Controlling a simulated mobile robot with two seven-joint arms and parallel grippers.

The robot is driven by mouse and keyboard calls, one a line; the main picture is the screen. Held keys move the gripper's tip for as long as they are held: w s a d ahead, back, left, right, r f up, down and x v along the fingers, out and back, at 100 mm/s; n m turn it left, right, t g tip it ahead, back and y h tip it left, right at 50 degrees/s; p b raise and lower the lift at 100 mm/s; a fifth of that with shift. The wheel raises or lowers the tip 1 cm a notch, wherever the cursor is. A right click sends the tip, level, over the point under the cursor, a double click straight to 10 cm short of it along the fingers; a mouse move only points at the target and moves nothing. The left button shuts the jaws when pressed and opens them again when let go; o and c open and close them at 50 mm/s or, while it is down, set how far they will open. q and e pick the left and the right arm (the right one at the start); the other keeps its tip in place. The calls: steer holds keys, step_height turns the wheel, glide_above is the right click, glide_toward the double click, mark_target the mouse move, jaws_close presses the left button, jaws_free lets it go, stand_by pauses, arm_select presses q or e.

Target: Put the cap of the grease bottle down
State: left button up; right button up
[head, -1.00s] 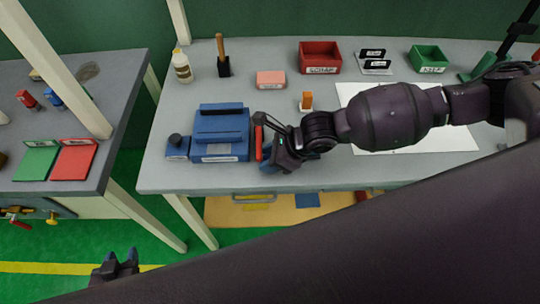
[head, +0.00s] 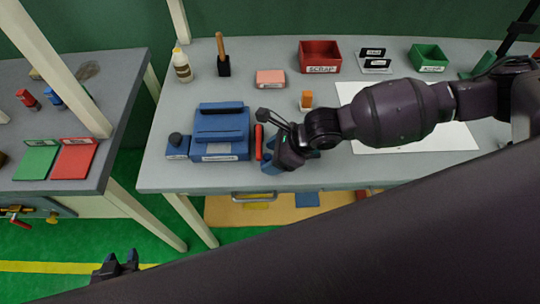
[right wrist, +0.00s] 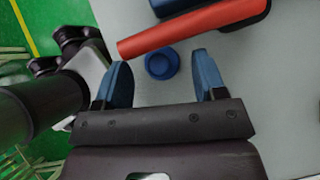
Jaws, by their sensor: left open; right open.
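A small round blue cap (right wrist: 162,64) lies on the grey tabletop in the right wrist view. My right gripper (right wrist: 165,72) is open, its blue fingers on either side of the cap and apart from it. In the head view my right gripper (head: 279,165) is low over the table, right of the blue fixture, and hides the cap. A cream bottle with a brown label (head: 182,67), apparently the grease bottle, stands upright at the back left. My left gripper (head: 115,265) is open and empty, low at the left, away from the tables.
A red bar (head: 259,142) lies beside the blue fixture (head: 221,149), close to my right fingers; it also shows in the right wrist view (right wrist: 195,27). An orange-topped piece (head: 306,100), a pink block (head: 270,79) and a red scrap bin (head: 320,58) are behind. The front table edge is near.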

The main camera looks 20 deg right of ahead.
steer(key=v, duration=1)
steer(key=shift+d+r, duration=0.25)
steer(key=shift+r, duration=0.05)
steer(key=shift+s, duration=0.1)
